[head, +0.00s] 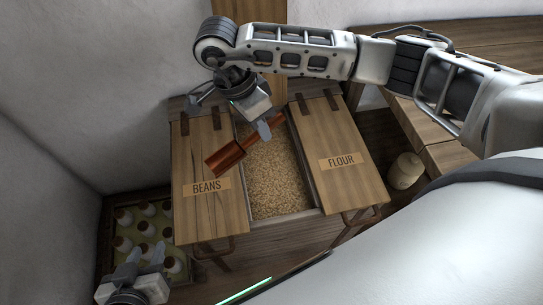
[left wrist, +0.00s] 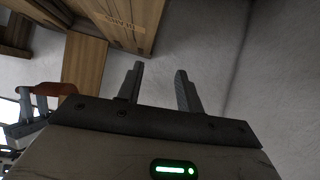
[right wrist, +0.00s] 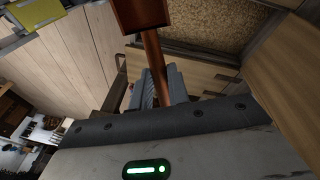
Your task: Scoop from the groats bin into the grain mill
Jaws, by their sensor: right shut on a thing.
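A copper-brown scoop (head: 226,157) is held by its handle in my right gripper (head: 265,130), above the bins. Its bowl hangs over the lid marked BEANS, to the left of the open middle bin. In the right wrist view the scoop's handle (right wrist: 154,60) runs between the fingers. The open bin is full of pale tan groats (head: 272,178); its label is not in sight. The groats also show in the right wrist view (right wrist: 210,22). My left gripper (head: 145,258) is low at the left, empty, with fingers apart in the left wrist view (left wrist: 160,85). I cannot make out the grain mill.
The BEANS lid (head: 200,207) and FLOUR lid (head: 345,185) are closed on either side of the open bin. A crate of several white bottles (head: 145,228) stands at the lower left. A pale jar (head: 405,171) stands right of the bins, near a wooden bench (head: 447,155).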

